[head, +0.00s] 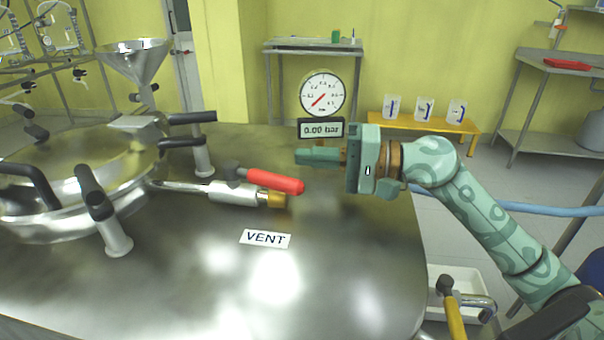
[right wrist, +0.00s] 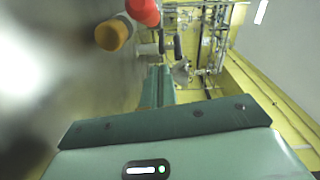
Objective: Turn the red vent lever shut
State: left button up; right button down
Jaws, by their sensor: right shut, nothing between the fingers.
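The red vent lever (head: 275,181) sits on top of a silver valve (head: 232,193) with a brass end (head: 274,199), on the steel bench. The lever points right, roughly in line with the valve's pipe. A "VENT" label (head: 265,238) lies in front of it. My right gripper (head: 300,156) is shut and empty, behind and slightly right of the lever's tip, apart from it. In the right wrist view, the red lever (right wrist: 143,11) and the brass end (right wrist: 113,34) show at the top, left of the shut fingers (right wrist: 158,80). My left gripper is not in view.
A round steel vessel (head: 75,170) with black clamp handles and a funnel (head: 132,62) stands at the left. A pressure gauge (head: 322,95) with a display reading 0.00 bar (head: 321,129) stands behind my right gripper. The bench's front middle (head: 260,300) is clear.

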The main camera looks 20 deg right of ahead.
aim_at(261, 178)
jog(key=s+a, duration=0.2)
jog(key=a, duration=0.1)
jog(key=shift+s+f, duration=0.25)
jog(key=shift+f, duration=0.05)
